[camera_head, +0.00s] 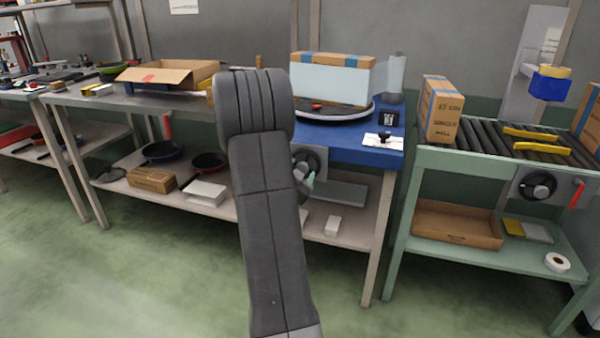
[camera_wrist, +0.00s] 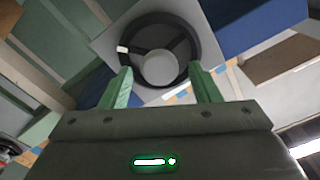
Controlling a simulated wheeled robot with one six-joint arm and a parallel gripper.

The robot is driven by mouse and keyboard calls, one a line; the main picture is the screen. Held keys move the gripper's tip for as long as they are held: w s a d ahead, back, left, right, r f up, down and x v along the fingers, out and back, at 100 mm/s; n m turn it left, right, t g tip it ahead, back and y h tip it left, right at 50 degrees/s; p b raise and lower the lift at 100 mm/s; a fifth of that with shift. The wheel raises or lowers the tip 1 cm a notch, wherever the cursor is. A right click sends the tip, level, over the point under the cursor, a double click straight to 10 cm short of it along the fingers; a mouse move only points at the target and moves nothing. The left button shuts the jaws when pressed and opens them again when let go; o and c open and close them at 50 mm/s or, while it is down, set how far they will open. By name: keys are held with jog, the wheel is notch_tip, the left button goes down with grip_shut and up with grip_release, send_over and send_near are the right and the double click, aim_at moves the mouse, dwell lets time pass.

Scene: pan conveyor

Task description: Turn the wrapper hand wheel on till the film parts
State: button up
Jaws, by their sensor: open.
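The wrapper hand wheel (camera_wrist: 155,52) is a dark ring with a pale round hub, on a light plate, in the upper middle of the wrist view. It also shows in the head view (camera_head: 306,160), on the blue table's front, partly hidden by my arm. My gripper (camera_wrist: 162,80) is open, its two green fingers on either side of the wheel's lower part. I cannot tell whether they touch it. A carton wrapped in pale film (camera_head: 330,76) stands on the round turntable (camera_head: 347,115). A film roll (camera_head: 395,73) stands upright behind it at right.
An open carton (camera_head: 168,75) is on the bench at left. A green conveyor stand (camera_head: 455,160) at right carries a carton (camera_head: 440,110) and a second hand wheel (camera_head: 538,186). A card with a black knob (camera_head: 383,141) lies on the blue top. The floor in front is clear.

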jog(key=p+v, duration=0.1)
jog(key=v, duration=1.3)
jog(key=shift+p, duration=0.4)
jog(key=shift+w, duration=0.1)
jog(key=b+x, duration=0.2)
jog(key=x, duration=1.2)
jog(key=shift+p, duration=0.3)
